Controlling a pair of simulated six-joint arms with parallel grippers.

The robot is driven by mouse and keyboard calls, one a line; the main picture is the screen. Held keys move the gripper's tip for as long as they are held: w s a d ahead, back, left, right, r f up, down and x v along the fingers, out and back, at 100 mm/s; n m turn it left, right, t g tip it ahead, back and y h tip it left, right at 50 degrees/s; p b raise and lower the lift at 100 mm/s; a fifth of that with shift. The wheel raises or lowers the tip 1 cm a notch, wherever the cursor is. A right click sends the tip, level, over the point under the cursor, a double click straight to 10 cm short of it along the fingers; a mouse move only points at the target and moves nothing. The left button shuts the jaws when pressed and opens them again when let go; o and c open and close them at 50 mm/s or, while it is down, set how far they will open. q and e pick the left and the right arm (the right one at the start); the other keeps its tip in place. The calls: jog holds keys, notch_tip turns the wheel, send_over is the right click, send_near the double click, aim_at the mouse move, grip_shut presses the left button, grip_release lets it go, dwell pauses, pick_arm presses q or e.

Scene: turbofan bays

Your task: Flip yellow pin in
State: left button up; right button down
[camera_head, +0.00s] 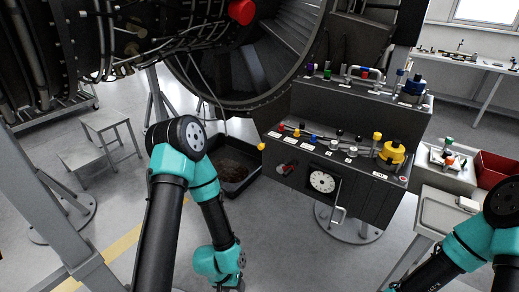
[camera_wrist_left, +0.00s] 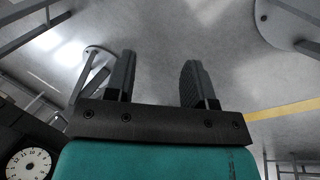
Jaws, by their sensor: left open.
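A small yellow piece (camera_head: 261,146) sticks out at the left end of the dark control panel (camera_head: 350,195). A yellow-topped lever (camera_head: 376,136) and a large yellow knob (camera_head: 392,152) stand on the panel's right part. I cannot tell which yellow part is the pin. My left gripper shows in the left wrist view (camera_wrist_left: 160,78), its two dark fingers apart with nothing between them. In the head view my left arm bends down in front of and left of the panel, away from the yellow parts. My right gripper is out of view.
A large engine fan casing (camera_head: 245,95) stands behind the panel. A black bin (camera_head: 235,165) lies on the floor left of the panel. Grey steps (camera_head: 100,140) stand at left. A red bin (camera_head: 495,168) is on the right. Open floor lies in front of the panel.

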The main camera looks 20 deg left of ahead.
pick_arm(q)
jog(key=shift+w+a, duration=0.1)
jog(key=shift+w, duration=0.25)
jog(key=shift+c, duration=1.4)
jog(key=w+r+m+t, duration=0.1)
jog(key=w, duration=0.2)
jog(key=w+a+m+t, duration=0.1)
jog(key=w+m+t, duration=0.1)
jog(key=w, duration=0.1)
jog(key=w+a+r+m+t, duration=0.1)
jog(key=w+m, duration=0.1)
jog(key=w, duration=0.2)
jog(key=shift+a+r, duration=0.2)
jog(key=shift+r, duration=0.15)
grip_shut()
jog(key=w+a+r+m+t, duration=0.3)
jog(key=w+r+m+t, duration=0.1)
jog(key=w+r+m, duration=0.2)
jog(key=w+a+r+m+t+h, duration=0.1)
jog(key=w+r+m+t, duration=0.3)
jog(key=r, duration=0.5)
jog(key=w+a+r+m+t, duration=0.4)
jog(key=w+r+m, duration=0.4)
jog(key=w, duration=0.2)
jog(key=shift+w+a, duration=0.15)
jog(key=shift+a, duration=0.15)
